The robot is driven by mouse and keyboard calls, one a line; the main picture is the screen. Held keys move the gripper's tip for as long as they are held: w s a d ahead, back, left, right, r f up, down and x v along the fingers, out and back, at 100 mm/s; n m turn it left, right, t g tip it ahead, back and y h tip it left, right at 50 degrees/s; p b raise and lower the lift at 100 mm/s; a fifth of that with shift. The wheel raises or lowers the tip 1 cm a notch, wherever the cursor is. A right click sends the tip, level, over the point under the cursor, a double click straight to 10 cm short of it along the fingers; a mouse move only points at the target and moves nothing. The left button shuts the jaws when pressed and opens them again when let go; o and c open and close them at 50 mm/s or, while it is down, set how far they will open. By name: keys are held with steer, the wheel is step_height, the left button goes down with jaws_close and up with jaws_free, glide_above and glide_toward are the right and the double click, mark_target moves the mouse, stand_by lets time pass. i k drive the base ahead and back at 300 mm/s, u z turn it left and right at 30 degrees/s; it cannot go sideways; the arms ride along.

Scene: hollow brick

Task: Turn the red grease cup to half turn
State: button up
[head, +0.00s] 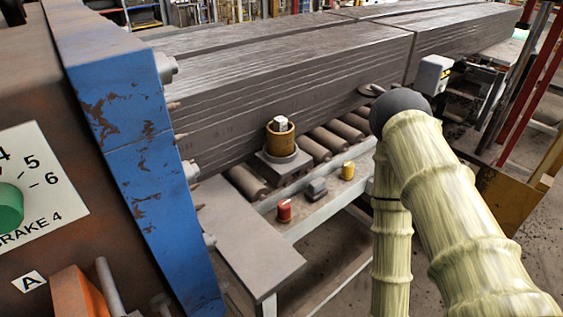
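The red grease cup (284,212) stands upright on the grey rail beside the rollers, just right of the picture's middle and low down. It is small, with a lighter red top, and its turn position is too small to read. My gripper is not in view. My arm, in a pale ribbed sleeve, fills the right side and bends at a dark grey joint. It is apart from the red cup in the picture, and nothing covers the cup.
A larger brass cup (281,140) stands behind. Stacked grey clay columns (290,80) lie beyond the rollers (333,141). A blue post (125,130) and a green knob (8,208) are left. A bare grey plate (240,240) lies in front.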

mark_target(284, 206)
steer(key=u, duration=0.6)
steer(key=k, duration=0.85)
steer(key=u, duration=0.55)
steer(key=k, duration=0.8)
steer(key=z, duration=0.05)
